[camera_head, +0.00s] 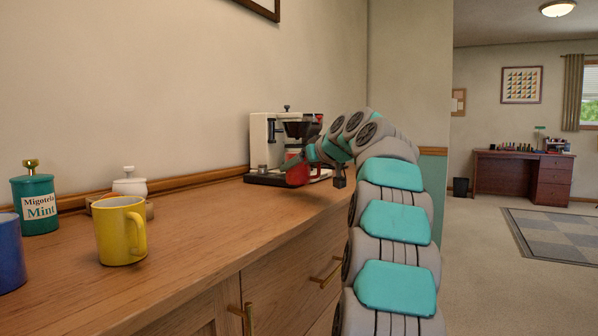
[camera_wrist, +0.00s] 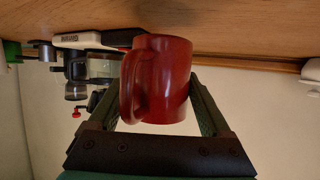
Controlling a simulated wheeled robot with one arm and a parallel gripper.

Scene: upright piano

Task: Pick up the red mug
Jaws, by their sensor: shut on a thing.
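The red mug (camera_wrist: 165,80) is between the two fingers of my gripper (camera_wrist: 158,92) in the wrist view, its handle toward the left. My gripper is shut on the mug's body. In the head view the red mug (camera_head: 297,173) shows in front of the coffee machine, at the end of my arm. My gripper (camera_head: 314,155) is small there and partly hidden by my arm. I cannot tell whether the mug touches the wooden counter (camera_head: 190,235).
A coffee machine (camera_head: 262,140) stands just behind the mug, against the wall. A yellow mug (camera_head: 118,232), a blue mug (camera_head: 10,252), a green mint tin (camera_head: 38,208) and a white lidded pot (camera_head: 129,185) stand at the left. The counter between is clear.

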